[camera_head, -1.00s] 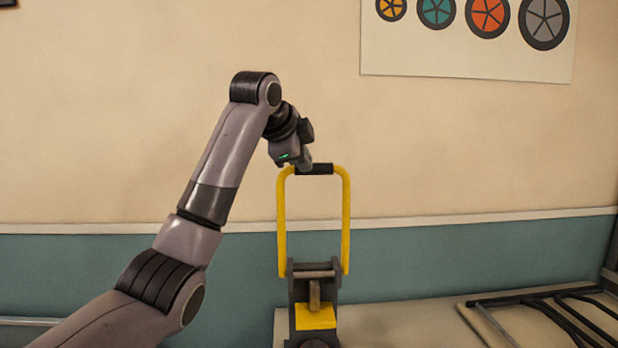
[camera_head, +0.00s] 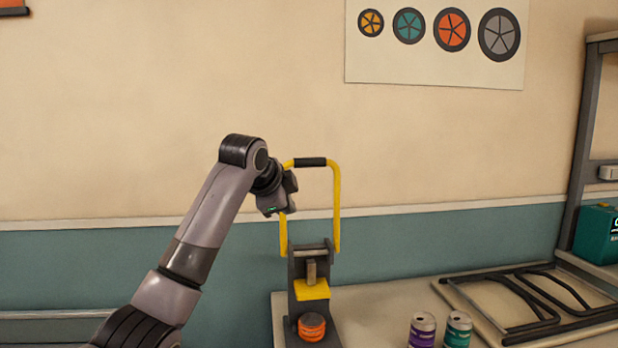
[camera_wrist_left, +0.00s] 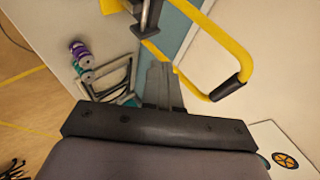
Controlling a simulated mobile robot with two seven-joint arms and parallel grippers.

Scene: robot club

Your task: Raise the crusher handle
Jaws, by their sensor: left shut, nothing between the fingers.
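The crusher (camera_head: 301,288) stands on the bench against the wall in the head view. Its yellow handle (camera_head: 336,205) points straight up, with a black grip (camera_head: 311,162) across the top. An orange can (camera_head: 311,327) sits at the crusher's lower front. My left gripper (camera_head: 289,209) is beside the handle's left bar, below the grip level. In the left wrist view the left gripper's fingers (camera_wrist_left: 161,88) are closed together and empty, with the yellow handle (camera_wrist_left: 233,50) to their right, apart from them. My right gripper is out of view.
A purple can (camera_head: 422,330) and a teal can (camera_head: 458,329) stand on the bench (camera_head: 385,300) to the right. A dark metal frame (camera_head: 530,300) lies behind them. A shelf with a teal box (camera_head: 598,235) is at far right.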

